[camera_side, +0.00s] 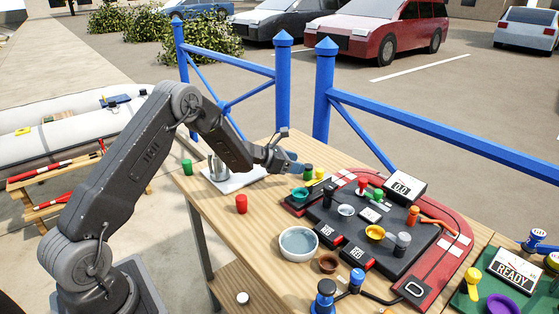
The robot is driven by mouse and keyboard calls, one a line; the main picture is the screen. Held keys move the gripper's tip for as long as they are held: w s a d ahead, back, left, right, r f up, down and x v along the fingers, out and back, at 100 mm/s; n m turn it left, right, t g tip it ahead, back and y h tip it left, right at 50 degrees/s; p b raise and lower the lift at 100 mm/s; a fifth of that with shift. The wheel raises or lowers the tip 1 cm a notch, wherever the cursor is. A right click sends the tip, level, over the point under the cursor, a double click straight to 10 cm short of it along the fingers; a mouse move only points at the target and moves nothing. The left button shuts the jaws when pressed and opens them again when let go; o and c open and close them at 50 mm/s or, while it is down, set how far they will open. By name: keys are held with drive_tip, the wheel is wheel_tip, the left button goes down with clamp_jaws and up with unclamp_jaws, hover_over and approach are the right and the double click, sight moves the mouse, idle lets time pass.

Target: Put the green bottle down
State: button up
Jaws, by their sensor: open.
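My gripper (289,163) is above the far part of the wooden table, pointing right, with its jaws open. A small dark green cylinder (308,171), which may be the green bottle, stands upright just right of the fingertips. Whether the fingers touch it, I cannot tell. A brighter green cylinder (187,167) stands at the table's far left corner, well away from my gripper. I cannot tell for certain which is the bottle.
A white tray (250,179) with a metal cup is left of my gripper. A red cylinder (241,204) and a grey-blue bowl (299,242) stand nearer. A red-edged black board (440,272) with several small items fills the right. A blue railing (440,151) runs behind.

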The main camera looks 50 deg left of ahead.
drive_tip(key=v, duration=0.6)
drive_tip(key=shift+s+r, duration=0.15)
drive_tip(key=shift+s, duration=0.05)
drive_tip(key=s+d+r+m+g+h, duration=0.25)
drive_tip(key=s+d+r+m, duration=0.25)
drive_tip(key=d+r+m, duration=0.35)
drive_tip(key=s+d+r+m+g+h, duration=0.1)
drive_tip(key=s+d+r+m+g, duration=0.2)
drive_tip(key=s+d+r+m, duration=0.5)
drive_tip(key=s+d+r+m+g+y, duration=0.2)
drive_tip(key=s+d+m+g+y, duration=0.1)
drive_tip(key=s+d+m, duration=0.5)
drive_tip(key=s+a+m+t+y, duration=0.1)
drive_tip(key=s+m+y, duration=0.1)
drive_tip(key=s, duration=0.4)
drive_tip(key=s+a+f+m+y, duration=0.1)
drive_tip(key=s+a+m+y, duration=0.1)
drive_tip(key=s+m, duration=0.3)
drive_tip(key=s+y, duration=0.1)
drive_tip(key=s, duration=0.1)
drive_tip(key=shift+s+a+t+y, duration=0.35)
